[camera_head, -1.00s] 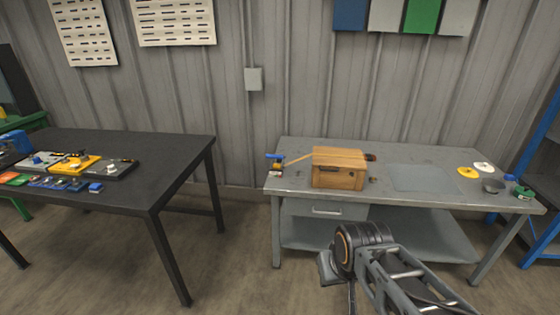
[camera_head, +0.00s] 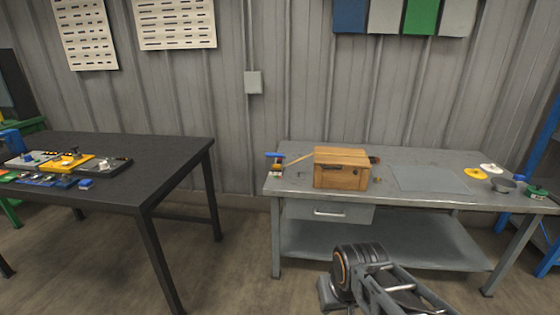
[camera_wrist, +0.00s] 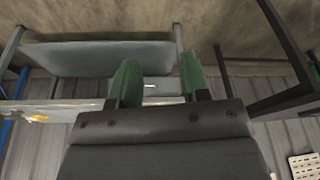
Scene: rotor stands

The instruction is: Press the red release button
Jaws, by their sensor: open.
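I cannot make out a red release button for sure in any view. Small devices stand on the dark table, among them a yellow unit (camera_head: 66,162) with knobs and a row of small coloured parts at the front edge. On the grey bench a small tool with a blue top (camera_head: 274,155) and some red below it stands left of a wooden box (camera_head: 341,170). My gripper (camera_wrist: 158,80) shows two green fingers, apart and with nothing between them. It is in front of the grey bench, away from both tabletops.
The dark table (camera_head: 150,150) is at left, the grey bench (camera_head: 295,189) at right, with open floor between them. The bench has a drawer (camera_head: 328,212) and a lower shelf (camera_head: 400,245). Yellow (camera_head: 475,174) and white discs (camera_head: 491,168) lie at its right.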

